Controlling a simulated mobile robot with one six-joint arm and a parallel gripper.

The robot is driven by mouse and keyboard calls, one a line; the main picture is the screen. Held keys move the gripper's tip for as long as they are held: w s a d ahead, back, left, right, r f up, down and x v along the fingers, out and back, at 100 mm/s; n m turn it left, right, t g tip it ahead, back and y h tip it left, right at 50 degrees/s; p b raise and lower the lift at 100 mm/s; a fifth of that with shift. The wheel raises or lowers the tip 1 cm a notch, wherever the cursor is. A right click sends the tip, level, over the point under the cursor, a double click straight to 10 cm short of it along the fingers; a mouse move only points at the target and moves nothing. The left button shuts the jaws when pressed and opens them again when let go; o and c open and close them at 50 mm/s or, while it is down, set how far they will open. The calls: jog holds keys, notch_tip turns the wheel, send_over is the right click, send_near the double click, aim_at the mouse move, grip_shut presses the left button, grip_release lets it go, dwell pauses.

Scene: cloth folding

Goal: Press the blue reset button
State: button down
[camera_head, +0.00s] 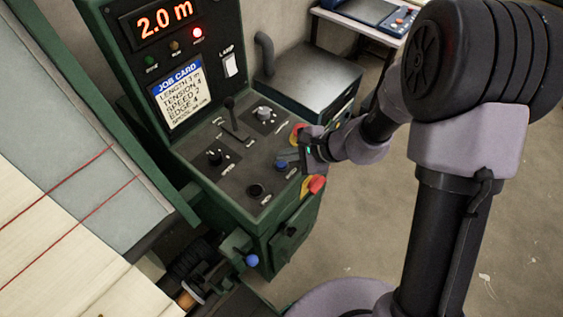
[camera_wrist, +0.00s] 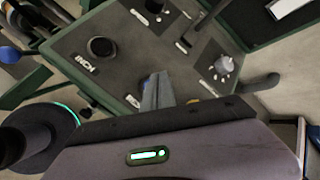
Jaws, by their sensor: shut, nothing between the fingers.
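The blue reset button (camera_head: 281,165) sits near the right edge of the green machine's sloping control panel (camera_head: 238,152) in the head view. My gripper (camera_head: 284,158) reaches in from the right, with its fingertips over or right beside the button. I cannot tell whether they touch. In the wrist view my gripper's fingers (camera_wrist: 157,90) are together and empty, pointing down at the panel.
A red button (camera_head: 317,184) on yellow is at the front corner, and another red one (camera_head: 299,131) is behind the gripper. Black knobs (camera_head: 215,157), a grey dial (camera_head: 263,113) and a lever (camera_head: 231,115) stand nearby. A blue ball knob (camera_head: 252,260) is below; it also shows in the wrist view (camera_wrist: 11,56).

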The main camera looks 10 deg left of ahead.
aim_at(285, 165)
jog(key=shift+f, duration=0.15)
jog(key=shift+f+b, duration=0.35)
jog(key=shift+b, duration=0.4)
jog(key=shift+f+b, duration=0.4)
jog(key=shift+b, duration=0.15)
dwell(0.4)
dwell(0.3)
jog(key=shift+r+p, duration=0.5)
jog(key=shift+r, duration=0.35)
notch_tip(285, 165, up, 5)
jog(key=p, duration=0.3)
jog(key=shift+r, duration=0.1)
dwell(0.4)
